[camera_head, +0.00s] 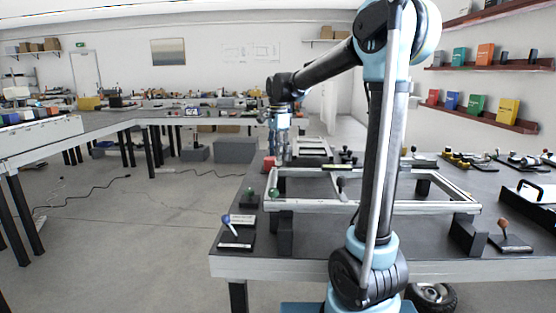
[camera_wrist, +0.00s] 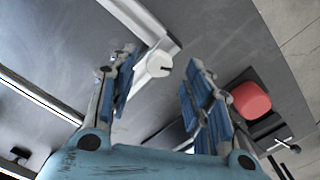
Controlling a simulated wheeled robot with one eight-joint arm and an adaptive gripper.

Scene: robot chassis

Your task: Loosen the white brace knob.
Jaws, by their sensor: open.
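The white knob (camera_wrist: 158,66) shows in the wrist view, a small pale rounded piece with a dark slot beside the end of a light bar (camera_wrist: 140,18). My gripper (camera_wrist: 163,60) is open, with its blue-padded fingers on either side of the knob in the picture. I see no clear contact, and the depth between fingertips and knob is hard to tell. In the head view my gripper (camera_head: 280,155) points down at the far left corner of the metal chassis frame (camera_head: 400,207). I cannot make out the white knob there.
A red knob (camera_wrist: 251,100) on a dark block stands right of my fingers; it also shows in the head view (camera_head: 268,163). A blue-topped lever (camera_head: 229,222), a green knob (camera_head: 250,192) and an orange-topped lever (camera_head: 503,226) stand around the frame on the dark table (camera_head: 300,262).

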